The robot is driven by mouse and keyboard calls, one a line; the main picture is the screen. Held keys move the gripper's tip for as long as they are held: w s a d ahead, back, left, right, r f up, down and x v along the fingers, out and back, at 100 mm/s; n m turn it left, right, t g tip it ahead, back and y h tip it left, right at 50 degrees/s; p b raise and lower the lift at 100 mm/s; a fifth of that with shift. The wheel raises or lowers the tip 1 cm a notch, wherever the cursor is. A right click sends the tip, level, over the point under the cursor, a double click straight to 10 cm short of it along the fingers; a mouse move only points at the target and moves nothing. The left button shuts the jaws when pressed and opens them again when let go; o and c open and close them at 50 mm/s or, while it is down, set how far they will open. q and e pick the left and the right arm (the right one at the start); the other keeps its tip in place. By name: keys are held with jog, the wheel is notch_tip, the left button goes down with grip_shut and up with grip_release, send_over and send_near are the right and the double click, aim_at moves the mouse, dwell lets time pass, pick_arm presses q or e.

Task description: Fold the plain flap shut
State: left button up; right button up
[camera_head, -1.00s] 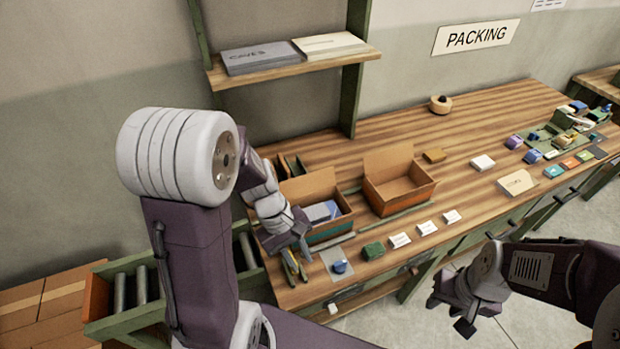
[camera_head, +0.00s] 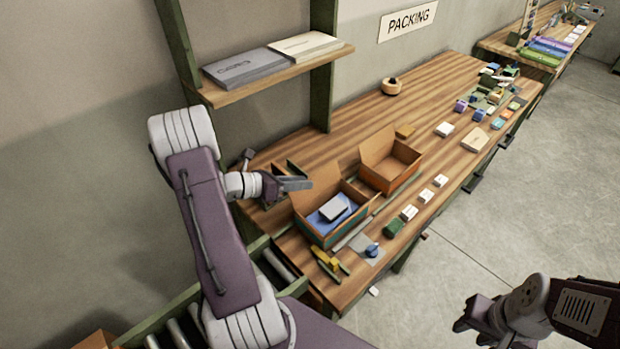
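The near cardboard box (camera_head: 329,243) has a teal band and stands open on the bench. A blue sheet (camera_head: 318,222) and a grey-white block (camera_head: 334,208) lie inside. Its plain brown flap (camera_head: 316,193) stands up at the back. My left gripper (camera_head: 303,184) points right, just behind or above the top of this flap; I cannot tell whether it touches. Its finger gap is unclear. A second open box (camera_head: 403,179) stands behind to the right with its own brown flap (camera_head: 378,144) up. My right gripper (camera_head: 468,328) hangs over the floor, fingers apart and empty.
A green block (camera_head: 394,229), white cards (camera_head: 409,213) and a blue stamp-like thing (camera_head: 372,250) lie along the bench's front edge. Yellow tools (camera_head: 327,260) lie in front of the near box. A shelf (camera_head: 270,76) overhangs the back.

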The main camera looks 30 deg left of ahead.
aim_at(316, 184)
pick_arm(q)
jog(key=s+a+f+n+t+y, duration=0.1)
jog(key=a+f+n+y, duration=0.1)
jog(key=a, duration=0.3)
jog(key=shift+h, duration=0.3)
jog(key=p+x, duration=0.2)
jog(key=x, duration=0.6)
jog(key=shift+w+d, duration=0.15)
jog(key=shift+w, duration=0.1)
grip_shut()
dwell(0.6)
